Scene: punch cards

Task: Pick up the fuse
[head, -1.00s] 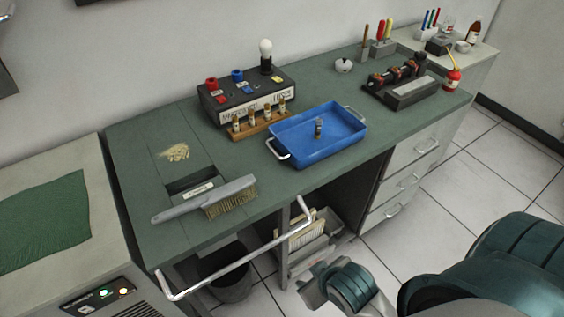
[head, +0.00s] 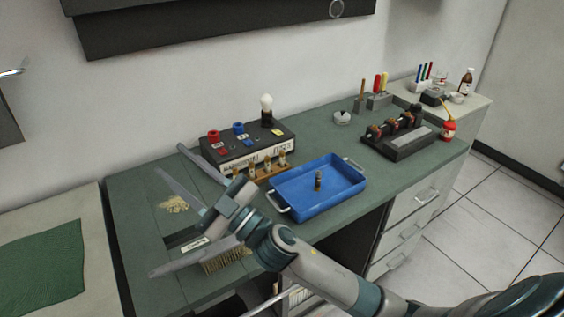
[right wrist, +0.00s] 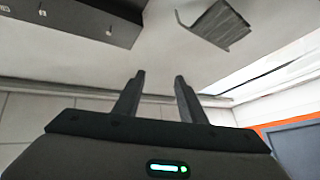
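A small dark fuse with a brownish end (head: 318,181) stands upright in the blue tray (head: 291,208) on the green bench. Several similar fuses (head: 267,164) stand in a wooden rack behind the tray, partly hidden by my right arm. My right gripper (head: 168,157) is raised over the left part of the bench, left of the tray, its fingers pointing up and left. In the right wrist view its two fingers (right wrist: 158,82) are apart with nothing between them. My left gripper is not in view.
A fuse tester box (head: 240,149) with a bulb stands behind the rack. A brush (head: 228,262) lies at the bench's front left, partly behind my arm, near yellowish crumbs (head: 173,203). A dark device (head: 398,140) stands right of the tray.

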